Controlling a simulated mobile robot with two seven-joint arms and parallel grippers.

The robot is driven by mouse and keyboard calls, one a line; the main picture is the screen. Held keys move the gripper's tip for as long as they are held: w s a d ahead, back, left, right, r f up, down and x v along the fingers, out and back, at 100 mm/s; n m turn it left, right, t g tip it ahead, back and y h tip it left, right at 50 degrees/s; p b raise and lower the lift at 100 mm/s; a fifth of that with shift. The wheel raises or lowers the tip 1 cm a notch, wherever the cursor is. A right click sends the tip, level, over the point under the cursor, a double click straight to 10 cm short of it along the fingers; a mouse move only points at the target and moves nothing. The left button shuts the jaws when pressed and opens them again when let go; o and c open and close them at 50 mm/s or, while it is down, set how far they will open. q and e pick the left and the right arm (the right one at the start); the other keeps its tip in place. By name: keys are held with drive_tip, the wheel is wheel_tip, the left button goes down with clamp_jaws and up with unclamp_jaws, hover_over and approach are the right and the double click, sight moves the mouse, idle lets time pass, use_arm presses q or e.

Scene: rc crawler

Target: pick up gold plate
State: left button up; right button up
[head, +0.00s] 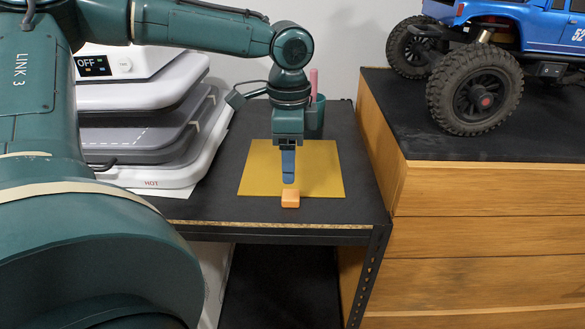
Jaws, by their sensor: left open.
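The gold plate (322,178) is a flat yellow sheet lying on the dark top of a small shelf table (210,215). My left gripper (288,180) points down over the middle of the plate, with a blue finger in front of it. It is open, and nothing shows held in it. The gap between its fingers is hidden from this angle, and I cannot tell whether the fingertip touches the plate. A small orange block (290,199) shows at the plate's front edge, just below the finger. My right gripper is out of view.
A stacked heat press machine (150,120) stands left of the plate. A dark green cup (316,118) with a pink item stands behind it. A wooden cabinet (480,190) rises at the right, carrying a blue RC crawler (475,90).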

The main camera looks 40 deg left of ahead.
sight(291, 194)
use_arm(q)
drive_tip(key=f, duration=0.8)
drive_tip(key=shift+w+a, duration=0.15)
drive_tip(key=shift+w, duration=0.15)
drive_tip(key=c, duration=1.2)
